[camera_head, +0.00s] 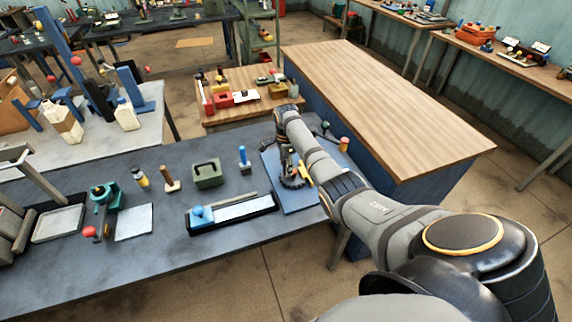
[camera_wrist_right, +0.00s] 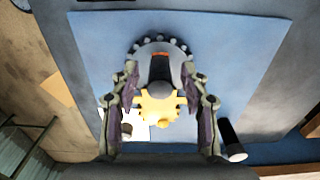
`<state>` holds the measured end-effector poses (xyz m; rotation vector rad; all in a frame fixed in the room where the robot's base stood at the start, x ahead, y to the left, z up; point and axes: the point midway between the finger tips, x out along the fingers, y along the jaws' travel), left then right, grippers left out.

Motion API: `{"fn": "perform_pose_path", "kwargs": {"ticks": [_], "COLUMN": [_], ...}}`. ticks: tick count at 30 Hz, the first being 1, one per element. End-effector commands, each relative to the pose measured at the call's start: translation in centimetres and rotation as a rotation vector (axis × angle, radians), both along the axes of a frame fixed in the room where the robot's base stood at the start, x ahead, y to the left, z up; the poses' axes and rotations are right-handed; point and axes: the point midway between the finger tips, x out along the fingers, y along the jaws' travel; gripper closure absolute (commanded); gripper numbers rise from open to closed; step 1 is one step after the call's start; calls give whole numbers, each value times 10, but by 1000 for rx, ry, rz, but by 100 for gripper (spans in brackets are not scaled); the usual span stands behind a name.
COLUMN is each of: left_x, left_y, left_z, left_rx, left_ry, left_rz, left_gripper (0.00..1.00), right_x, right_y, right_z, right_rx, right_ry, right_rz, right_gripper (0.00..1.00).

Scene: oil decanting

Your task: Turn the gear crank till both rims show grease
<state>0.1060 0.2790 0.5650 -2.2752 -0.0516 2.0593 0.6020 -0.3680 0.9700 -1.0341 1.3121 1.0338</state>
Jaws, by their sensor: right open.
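The gear stand sits on a blue board (camera_head: 307,202), which also fills much of the right wrist view (camera_wrist_right: 228,60). A dark toothed gear (camera_wrist_right: 147,47) and a yellow gear (camera_wrist_right: 160,106) show there, with a dark upright piece (camera_wrist_right: 160,71) between them that may be the crank. A small orange patch shows at the dark gear's rim; I cannot tell whether it is grease. My right gripper (camera_head: 291,168) reaches down over the gears. Its fingers (camera_wrist_right: 161,82) are open, one either side of the dark piece, with no clear contact. My left gripper is out of view.
A sharpening stone in a black tray (camera_head: 232,214), a green box (camera_head: 207,174) and a blue-handled tool (camera_head: 244,158) stand left of the board. A black cylinder (camera_wrist_right: 232,140) lies near the right finger. A wooden-topped bench (camera_head: 385,100) stands beyond.

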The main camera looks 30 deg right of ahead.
Motion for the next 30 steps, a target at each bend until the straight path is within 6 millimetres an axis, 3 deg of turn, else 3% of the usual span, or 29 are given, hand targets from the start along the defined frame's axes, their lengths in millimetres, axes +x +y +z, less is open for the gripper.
{"fn": "perform_pose_path", "kwargs": {"ticks": [4, 14, 23, 30], "left_x": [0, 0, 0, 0], "left_y": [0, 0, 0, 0], "left_z": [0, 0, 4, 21], "left_rx": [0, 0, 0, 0], "left_ry": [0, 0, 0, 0], "left_rz": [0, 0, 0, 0], "left_gripper": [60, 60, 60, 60], "right_x": [0, 0, -1, -4], "right_y": [0, 0, 0, 1], "right_z": [0, 0, 2, 5], "right_rx": [0, 0, 0, 0], "right_ry": [0, 0, 0, 1], "right_rz": [0, 0, 23, 142], "right_gripper": [57, 100, 100, 100]}}
